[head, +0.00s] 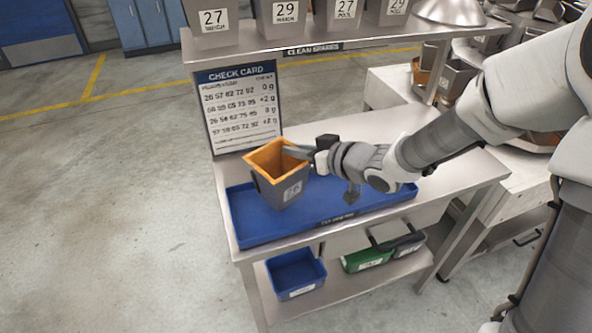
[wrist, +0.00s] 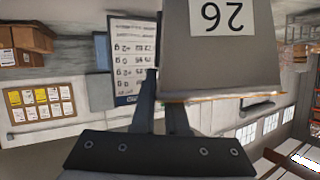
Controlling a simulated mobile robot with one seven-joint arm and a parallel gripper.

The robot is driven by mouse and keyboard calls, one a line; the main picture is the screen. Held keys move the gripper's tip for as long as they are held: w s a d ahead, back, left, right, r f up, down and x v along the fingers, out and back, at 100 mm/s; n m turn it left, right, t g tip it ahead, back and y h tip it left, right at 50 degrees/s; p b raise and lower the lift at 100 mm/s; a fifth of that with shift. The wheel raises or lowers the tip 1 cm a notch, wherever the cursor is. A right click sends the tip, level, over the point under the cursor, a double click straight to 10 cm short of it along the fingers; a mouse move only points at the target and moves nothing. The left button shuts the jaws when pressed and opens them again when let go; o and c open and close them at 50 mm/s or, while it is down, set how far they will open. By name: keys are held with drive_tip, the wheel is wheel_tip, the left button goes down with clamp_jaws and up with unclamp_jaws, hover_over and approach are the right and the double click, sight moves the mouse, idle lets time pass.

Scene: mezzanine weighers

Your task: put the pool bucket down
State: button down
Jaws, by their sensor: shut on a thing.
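The pool bucket (head: 262,189) is grey outside with an orange inside, and its white label reads 26. It looks slightly tilted over the left part of a blue tray (head: 243,228) on the steel bench. I cannot tell whether its base touches the tray. My gripper (head: 303,152) is shut on the bucket's right rim, reaching in from the right. In the wrist view the bucket (wrist: 218,70) shows upside down between and beyond the fingers (wrist: 163,100). The bucket's underside is hidden.
A check card (head: 240,105) stands behind the tray. Above is a shelf marked clean spares (head: 313,49) with several grey buckets numbered 27 and 29. The tray's right part is clear.

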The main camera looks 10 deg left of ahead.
sight(284, 162)
wheel_tip(284, 162, down, 4)
drive_tip(key=shift+f+b, duration=0.1)
drive_tip(key=shift+b, duration=0.85)
drive_tip(key=shift+s, duration=0.1)
drive_tip(key=c, duration=1.4)
unclamp_jaws()
drive_tip(key=o, duration=0.5)
drive_tip(key=shift+c, duration=0.2)
